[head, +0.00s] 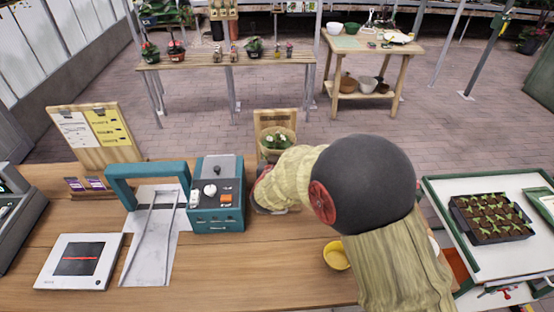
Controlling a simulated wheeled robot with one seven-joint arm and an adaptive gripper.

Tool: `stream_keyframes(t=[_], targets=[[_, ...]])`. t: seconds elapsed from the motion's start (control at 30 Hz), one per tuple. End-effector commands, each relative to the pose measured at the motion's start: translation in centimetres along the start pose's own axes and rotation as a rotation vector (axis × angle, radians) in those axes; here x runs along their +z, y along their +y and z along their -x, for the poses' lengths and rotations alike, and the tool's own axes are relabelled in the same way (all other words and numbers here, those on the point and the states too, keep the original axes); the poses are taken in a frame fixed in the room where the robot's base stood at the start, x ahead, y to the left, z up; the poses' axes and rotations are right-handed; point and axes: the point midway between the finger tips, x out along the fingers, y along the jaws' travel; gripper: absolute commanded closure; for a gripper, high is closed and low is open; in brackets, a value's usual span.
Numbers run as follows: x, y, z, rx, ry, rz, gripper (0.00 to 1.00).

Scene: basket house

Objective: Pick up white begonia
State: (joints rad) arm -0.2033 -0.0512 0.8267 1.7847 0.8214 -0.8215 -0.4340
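The white begonia (277,140), a small plant with white flowers and green leaves, shows in the head view just beyond the far edge of the wooden counter. It stands in a tan round pot or basket, in front of an upright wooden board (275,118). My arm in its pale cloth sleeve reaches over the counter toward it. My gripper (264,192) is at the sleeve's end, low over the counter and nearer to me than the plant. The sleeve hides most of it, so its fingers and anything between them cannot be made out.
A teal box (217,205) with small items stands left of my gripper, beside a teal-handled frame (148,170) and a white scale (80,262). A yellow bowl (337,255) sits at the front. A seedling tray (490,218) is on the right table. Bare counter lies in front of the teal box.

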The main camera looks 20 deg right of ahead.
Motion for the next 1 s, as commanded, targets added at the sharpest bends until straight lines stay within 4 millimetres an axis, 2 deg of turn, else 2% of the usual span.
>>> stream_keyframes(t=[0.27,0.57,0.6,0.87,1.0], targets=[[0.0,0.0,0.0,0.000,0.000,0.000,0.89],[0.0,0.0,0.0,0.000,-0.001,0.000,0.92],[0.0,0.0,0.0,0.000,0.000,0.000,0.96],[-0.2,0.0,0.0,0.000,0.001,-0.001,0.97],[-1.0,0.0,0.3,0.000,0.001,-0.001,0.97]])
